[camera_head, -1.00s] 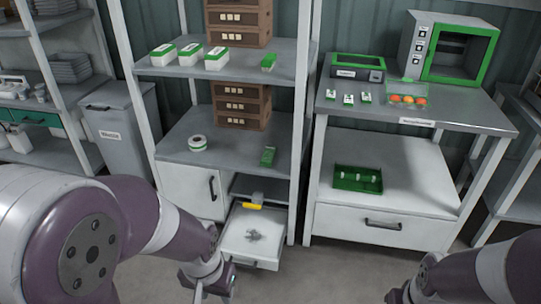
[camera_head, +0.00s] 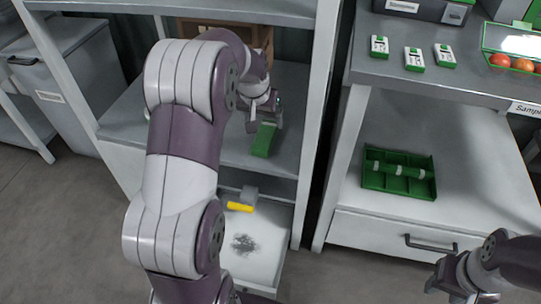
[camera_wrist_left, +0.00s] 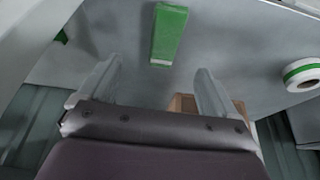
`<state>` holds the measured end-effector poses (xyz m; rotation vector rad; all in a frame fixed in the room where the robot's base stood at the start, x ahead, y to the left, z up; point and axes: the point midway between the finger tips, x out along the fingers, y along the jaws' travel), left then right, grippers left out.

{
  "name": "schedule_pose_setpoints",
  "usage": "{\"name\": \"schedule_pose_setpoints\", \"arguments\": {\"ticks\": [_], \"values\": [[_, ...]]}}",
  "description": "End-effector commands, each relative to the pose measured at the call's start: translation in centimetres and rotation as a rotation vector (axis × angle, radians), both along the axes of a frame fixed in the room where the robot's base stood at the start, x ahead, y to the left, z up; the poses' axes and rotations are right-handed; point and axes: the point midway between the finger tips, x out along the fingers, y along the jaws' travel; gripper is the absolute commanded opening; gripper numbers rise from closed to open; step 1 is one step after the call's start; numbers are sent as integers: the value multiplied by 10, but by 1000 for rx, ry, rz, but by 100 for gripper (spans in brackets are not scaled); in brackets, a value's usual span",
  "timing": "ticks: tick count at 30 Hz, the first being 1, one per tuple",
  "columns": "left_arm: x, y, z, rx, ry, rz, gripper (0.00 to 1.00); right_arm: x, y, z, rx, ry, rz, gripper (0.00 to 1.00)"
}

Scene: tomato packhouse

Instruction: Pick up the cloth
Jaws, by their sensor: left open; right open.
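I cannot make out a plain cloth for certain. My right gripper (camera_head: 452,282) is open and empty at the lower right, in front of the bench drawer.
A white and green roll (camera_wrist_left: 302,74) lies on the shelf. Brown crates (camera_head: 262,38) stand behind my left arm. Below, an open drawer (camera_head: 268,272) holds a dark tangle (camera_head: 245,244) and a yellow-edged item (camera_head: 240,207). A shelf post (camera_head: 322,110) rises at right. A green tray (camera_head: 398,173) stands on the bench's lower shelf.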

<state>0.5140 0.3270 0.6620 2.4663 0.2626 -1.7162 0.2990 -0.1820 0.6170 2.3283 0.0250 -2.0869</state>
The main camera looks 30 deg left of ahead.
Motion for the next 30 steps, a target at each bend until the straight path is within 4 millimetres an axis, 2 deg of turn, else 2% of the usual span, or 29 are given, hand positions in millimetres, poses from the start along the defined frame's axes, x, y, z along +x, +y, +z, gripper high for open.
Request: {"name": "schedule_pose_setpoints", "arguments": {"ticks": [1, 4, 9, 16, 21, 24, 30], "values": [[8, 12, -17, 4, -14, 14, 92, 0, 0, -19, 0, -1, 0, 42], [20, 22, -30, 8, -26, 22, 92, 0, 0, -28, 0, -2, 0, 42], [34, 25, -64, 9, -27, 21, 92, 0, 0, -43, 0, -2, 0, 42], [44, 26, -85, 9, -30, 21, 92, 0, 0, -54, 0, -2, 0, 42], [52, 23, -118, 9, -28, 20, 92, 0, 0, -82, 0, -2, 0, 42], [58, 24, -129, 9, -29, 21, 92, 0, 0, -87, 0, -2, 0, 42], [60, 25, -126, 9, -30, 21, 92, 0, 0, -83, 0, -2, 0, 42]]}}
